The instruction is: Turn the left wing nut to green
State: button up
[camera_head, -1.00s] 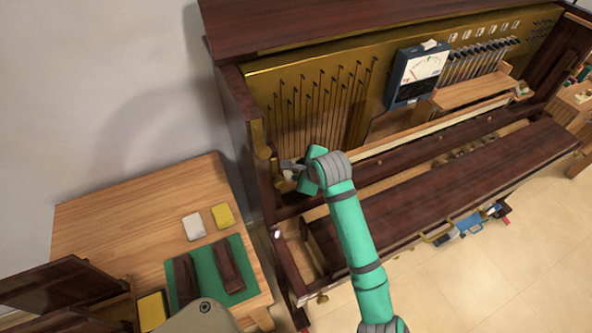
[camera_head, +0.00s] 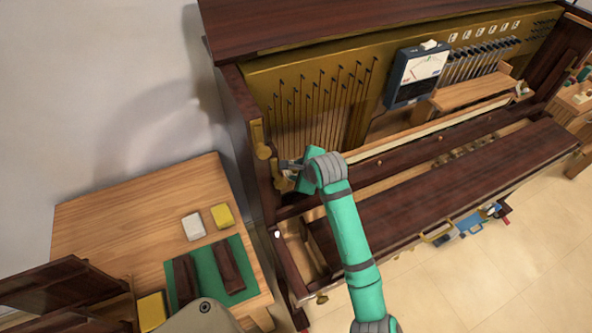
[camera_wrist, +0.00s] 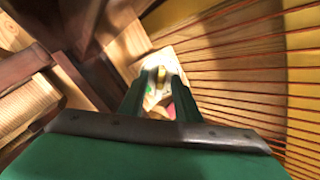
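The wing nut (camera_wrist: 161,75) looks like a small brass piece on a pale plate (camera_wrist: 174,63) in the wrist view. A green mark (camera_wrist: 149,90) and a red mark (camera_wrist: 171,109) show near it on the plate. My gripper (camera_wrist: 161,84) points at the plate, its two dark fingers apart, one on each side of the brass piece. I see gaps beside the piece and cannot tell whether either finger touches it. In the head view my gripper (camera_head: 287,165) is at the left end of the open piano and hides the nut.
Piano strings (camera_wrist: 240,75) run close along the right in the wrist view. A dial meter (camera_head: 416,75) stands on the piano. The keyboard lid (camera_head: 460,185) lies in front. A wooden side table (camera_head: 120,205) with a green mat (camera_head: 208,268) stands at left.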

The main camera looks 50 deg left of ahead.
jog(key=shift+s+d+r, duration=0.1)
jog(key=shift+d+r, duration=0.25)
jog(key=shift+r, duration=0.1)
dwell(0.3)
grip_shut()
